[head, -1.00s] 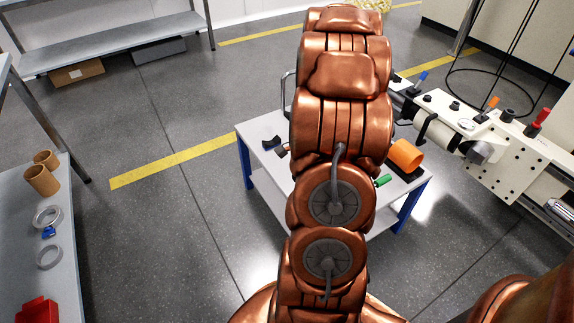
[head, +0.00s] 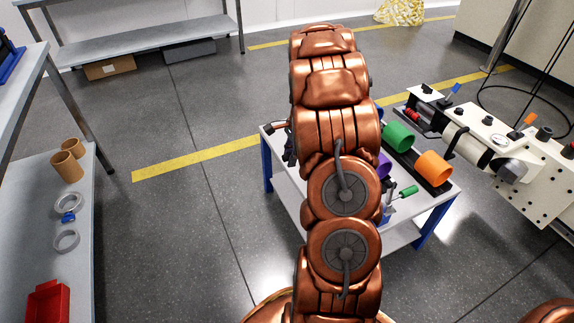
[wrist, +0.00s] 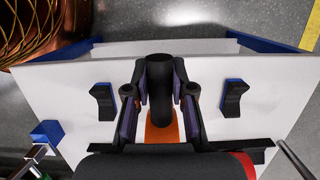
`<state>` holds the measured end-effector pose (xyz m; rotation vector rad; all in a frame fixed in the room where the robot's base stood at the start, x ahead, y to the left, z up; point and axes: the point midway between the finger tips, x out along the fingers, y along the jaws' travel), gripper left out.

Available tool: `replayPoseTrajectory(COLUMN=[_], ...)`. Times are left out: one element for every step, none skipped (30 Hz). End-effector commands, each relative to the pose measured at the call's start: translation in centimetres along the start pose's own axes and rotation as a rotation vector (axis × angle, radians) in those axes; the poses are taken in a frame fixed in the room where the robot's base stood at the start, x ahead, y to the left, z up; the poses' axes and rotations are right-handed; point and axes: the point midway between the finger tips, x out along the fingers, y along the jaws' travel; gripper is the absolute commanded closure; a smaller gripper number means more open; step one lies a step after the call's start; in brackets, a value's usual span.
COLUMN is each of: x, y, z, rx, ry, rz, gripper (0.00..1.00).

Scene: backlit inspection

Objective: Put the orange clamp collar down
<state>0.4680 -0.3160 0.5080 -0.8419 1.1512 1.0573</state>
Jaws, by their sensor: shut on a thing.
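In the wrist view, my gripper (wrist: 160,95) has its two dark fingers closed in over a white tabletop (wrist: 72,120). Between them shows an orange piece, the clamp collar (wrist: 160,133), mostly hidden by a rounded black bar and the fingers. I cannot tell whether the collar touches the tabletop. In the head view my copper arm hides the gripper and the collar. The white table with blue legs (head: 287,190) stands behind the arm.
Two black-and-blue blocks flank the gripper, left (wrist: 102,101) and right (wrist: 235,98). A green roll (head: 398,137) and an orange roll (head: 434,168) lie on the table's right side. A white machine (head: 505,165) stands right. A shelf at left holds brown tubes (head: 67,168) and a red bin (head: 48,302).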

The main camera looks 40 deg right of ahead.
Motion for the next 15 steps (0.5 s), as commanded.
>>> replayPoseTrajectory(x=[0.0,0.0,0.0,0.0,0.0,0.0,0.0,0.1,0.1,0.5,1.0,1.6,2.0,2.5,3.0], y=[-0.4,-0.5,-0.6,-0.7,-0.7,-0.8,-0.9,-1.1,-1.4,-1.4,-1.3,-1.3,-1.2,-1.2,-1.2], z=[0.1,0.1,0.1,0.2,0.2,0.2,0.2,0.3,0.4,0.3,0.1,0.0,-0.1,-0.2,-0.3], rx=[0.0,0.0,0.0,0.0,0.0,0.0,-0.001,-0.001,-0.002,-0.002,-0.001,-0.001,0.0,0.0,0.0], ry=[0.001,0.001,0.0,0.0,0.0,0.0,0.0,0.0,0.0,0.0,0.001,0.001,0.001,0.001,0.0], rz=[-0.002,-0.002,-0.002,-0.002,-0.002,-0.002,-0.002,-0.002,-0.002,-0.001,-0.001,0.0,0.0,0.0,0.0], gripper=[1.0,1.0,1.0,1.0,1.0,1.0,1.0,1.0,1.0,1.0,1.0,1.0,1.0,1.0,1.0])
